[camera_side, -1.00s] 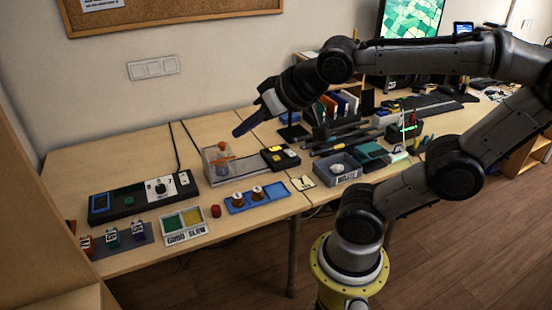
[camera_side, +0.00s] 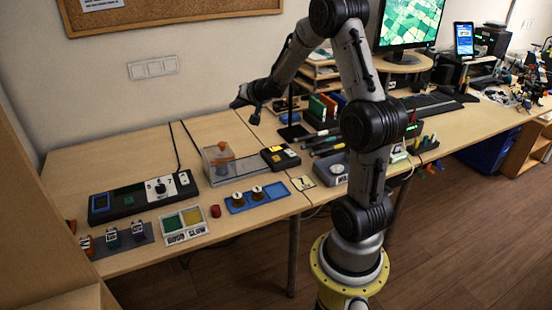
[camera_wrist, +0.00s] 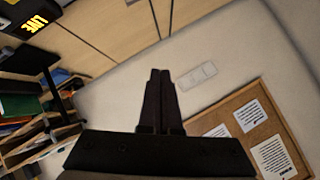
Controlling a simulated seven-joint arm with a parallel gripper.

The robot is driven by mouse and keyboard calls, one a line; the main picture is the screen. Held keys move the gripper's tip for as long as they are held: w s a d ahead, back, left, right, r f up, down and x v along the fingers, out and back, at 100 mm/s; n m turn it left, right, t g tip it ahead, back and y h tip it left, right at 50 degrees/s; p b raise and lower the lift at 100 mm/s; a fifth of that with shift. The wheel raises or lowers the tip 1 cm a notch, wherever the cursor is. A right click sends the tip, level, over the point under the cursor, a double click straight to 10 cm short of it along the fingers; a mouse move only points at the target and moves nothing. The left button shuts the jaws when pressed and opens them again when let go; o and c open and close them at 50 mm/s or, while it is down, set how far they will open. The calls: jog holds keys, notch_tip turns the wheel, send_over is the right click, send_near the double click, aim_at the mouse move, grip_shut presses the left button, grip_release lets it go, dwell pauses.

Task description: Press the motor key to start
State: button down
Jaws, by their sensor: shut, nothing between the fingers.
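My gripper (camera_side: 238,103) is up in the air in front of the wall, well above the back of the table. In the wrist view its two dark fingers (camera_wrist: 158,74) lie together with nothing between them. A black key box (camera_side: 280,157) with yellow and light keys stands at the right end of a clear-covered unit (camera_side: 222,164) with an orange part inside. My gripper is apart from both. I cannot tell which key is the motor key. In the wrist view a dark box with yellow lettering (camera_wrist: 32,26) shows at the top left.
A black control panel (camera_side: 143,198), a blue tray (camera_side: 251,198) with two brown-and-white pieces, a green-and-yellow tray (camera_side: 184,226) and a red button (camera_side: 215,211) are on the table. Desk organisers and a monitor (camera_side: 412,22) stand at the right. A corkboard (camera_wrist: 258,128) hangs on the wall.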

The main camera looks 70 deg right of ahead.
jog(key=s+d+f+m+g, duration=0.1)
jog(key=s+d+f, duration=0.3)
jog(key=d+f, duration=0.15)
jog(key=m+g, duration=0.2)
send_over(277, 159)
notch_tip(277, 159, down, 6)
jog(key=shift+s+a+f, duration=0.1)
jog(key=shift+f, duration=0.1)
jog(key=shift+f, duration=4.4)
jog(key=shift+f, duration=0.15)
jog(key=shift+f, duration=0.25)
